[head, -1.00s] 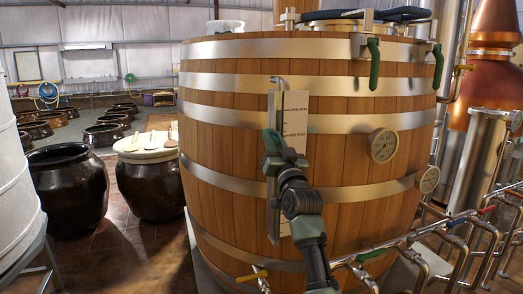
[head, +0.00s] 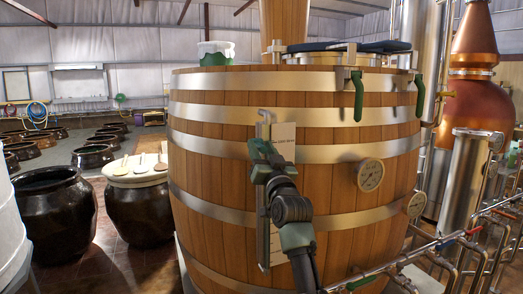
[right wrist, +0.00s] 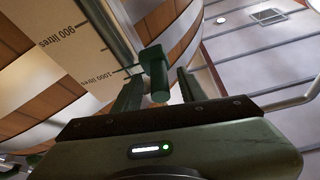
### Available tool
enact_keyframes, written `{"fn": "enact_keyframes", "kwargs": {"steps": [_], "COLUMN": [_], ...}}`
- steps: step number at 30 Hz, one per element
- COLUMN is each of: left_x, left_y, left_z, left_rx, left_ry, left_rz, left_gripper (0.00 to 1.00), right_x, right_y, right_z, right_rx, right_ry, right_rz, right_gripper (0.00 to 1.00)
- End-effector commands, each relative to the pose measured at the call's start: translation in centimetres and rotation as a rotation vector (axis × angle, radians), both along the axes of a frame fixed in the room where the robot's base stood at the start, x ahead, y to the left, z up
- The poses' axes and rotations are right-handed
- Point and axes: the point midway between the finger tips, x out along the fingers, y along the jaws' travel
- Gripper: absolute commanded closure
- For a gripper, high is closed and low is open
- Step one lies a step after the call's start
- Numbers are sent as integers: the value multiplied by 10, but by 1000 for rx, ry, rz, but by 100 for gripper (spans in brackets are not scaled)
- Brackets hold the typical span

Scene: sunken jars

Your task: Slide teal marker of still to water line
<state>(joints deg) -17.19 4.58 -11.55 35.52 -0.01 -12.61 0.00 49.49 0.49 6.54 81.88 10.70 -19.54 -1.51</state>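The still is a large wooden vat (head: 330,185) with metal hoops. A pale scale plate (head: 284,136) and a metal sight tube (head: 262,222) run down its front. My right gripper (head: 262,152) is at the upper part of this gauge and covers part of it. In the right wrist view, the scale plate (right wrist: 75,45) shows 900 and 1000 litre marks. A dark green-teal block, seemingly the marker (right wrist: 155,68), stands between the spread fingertips of my right gripper (right wrist: 158,88), with gaps visible beside it. The water line cannot be made out. My left gripper is out of view.
Two round dials (head: 370,175) sit right of the gauge. Green-handled clamps (head: 358,96) hang from the vat's rim. Pipes with valves (head: 447,240) run at the lower right. Dark jars (head: 50,215) stand on the left floor.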

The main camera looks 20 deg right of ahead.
Motion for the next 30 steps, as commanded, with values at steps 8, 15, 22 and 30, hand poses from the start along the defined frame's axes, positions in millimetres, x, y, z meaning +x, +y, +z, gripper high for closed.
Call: {"fn": "enact_keyframes", "kwargs": {"steps": [8, 15, 22, 30], "left_x": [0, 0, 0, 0], "left_y": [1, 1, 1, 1], "left_z": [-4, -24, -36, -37], "left_rx": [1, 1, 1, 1], "left_ry": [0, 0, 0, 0], "left_rz": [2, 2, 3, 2], "left_gripper": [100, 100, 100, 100], "right_x": [-4, -37, -65, -72], "right_y": [0, 2, 3, 3], "right_z": [-4, -20, -30, -30], "right_rx": [0, -1, 1, 0], "right_ry": [2, -1, 0, 1], "right_rz": [0, -1, 0, 0], "right_gripper": [59, 59, 59, 59]}}
